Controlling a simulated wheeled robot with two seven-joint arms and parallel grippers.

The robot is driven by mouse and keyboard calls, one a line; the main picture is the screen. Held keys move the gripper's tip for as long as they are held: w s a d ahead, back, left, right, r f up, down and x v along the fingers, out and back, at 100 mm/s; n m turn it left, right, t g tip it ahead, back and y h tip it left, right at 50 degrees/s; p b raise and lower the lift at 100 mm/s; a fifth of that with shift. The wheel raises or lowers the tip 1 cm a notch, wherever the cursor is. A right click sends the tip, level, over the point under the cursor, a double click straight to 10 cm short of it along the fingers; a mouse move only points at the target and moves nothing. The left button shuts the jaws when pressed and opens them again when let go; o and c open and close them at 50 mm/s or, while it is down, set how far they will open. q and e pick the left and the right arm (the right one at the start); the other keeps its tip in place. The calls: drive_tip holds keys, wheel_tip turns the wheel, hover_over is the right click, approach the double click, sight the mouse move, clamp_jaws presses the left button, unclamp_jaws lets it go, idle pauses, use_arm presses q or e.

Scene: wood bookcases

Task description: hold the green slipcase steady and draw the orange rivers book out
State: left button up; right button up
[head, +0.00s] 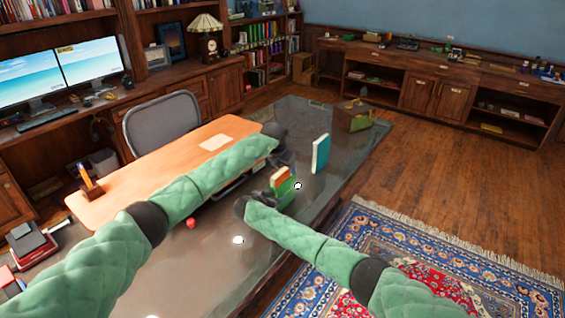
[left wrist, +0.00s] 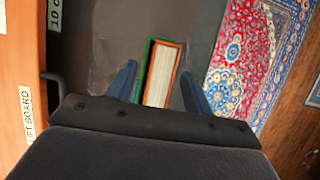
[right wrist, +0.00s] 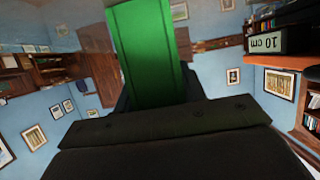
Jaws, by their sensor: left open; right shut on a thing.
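The green slipcase (head: 287,191) stands on the dark glossy desk top, with the orange rivers book (head: 280,175) rising out of its top. My right gripper (head: 268,197) is shut on the slipcase, whose green side (right wrist: 150,50) fills the middle of the right wrist view. My left gripper (head: 282,163) is above the book and open. In the left wrist view its blue fingers (left wrist: 159,69) are spread on either side of the book's pale page block and orange covers (left wrist: 164,75). A green slipcase edge (left wrist: 143,62) shows beside the book. The fingers look apart from the book.
A teal book (head: 320,153) stands upright on the desk behind the slipcase. A raised orange-brown board (head: 175,150), labelled as a lift board, lies to the left, under my left arm. A red ball (head: 191,223) is nearer.

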use_arm(q)
drive_tip(key=shift+x, duration=0.85)
clamp_jaws()
drive_tip(key=shift+r, duration=0.15)
drive_tip(key=shift+r, duration=1.85)
drive_tip(key=shift+r, duration=1.85)
